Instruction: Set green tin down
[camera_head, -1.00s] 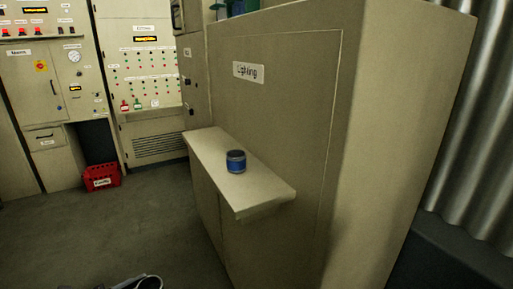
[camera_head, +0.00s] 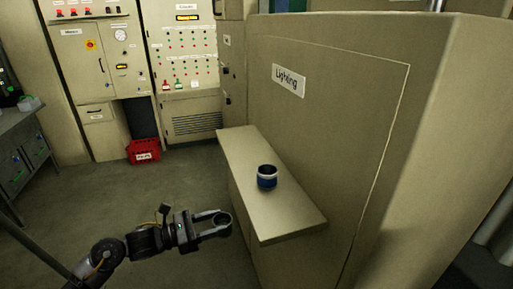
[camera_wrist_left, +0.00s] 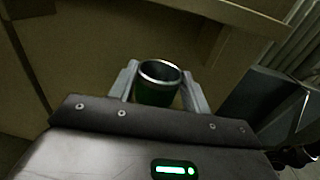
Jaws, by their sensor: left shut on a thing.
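My left gripper (camera_head: 222,222) reaches in from the lower left in the head view, over the floor and short of the shelf. In the left wrist view the green tin (camera_wrist_left: 157,95) stands between the two fingers of my left gripper (camera_wrist_left: 162,84), which is shut on it. The tin is a small open cup with a pale metal rim and a dark inside. My right gripper is in neither view.
A beige shelf (camera_head: 260,215) juts from the big cabinet (camera_head: 350,130) labelled "Lighting". A blue tin (camera_head: 267,180) stands on it, with bare shelf before and behind. A red crate (camera_head: 144,151) sits on the floor at the back. A grey workbench (camera_head: 22,150) is at the left.

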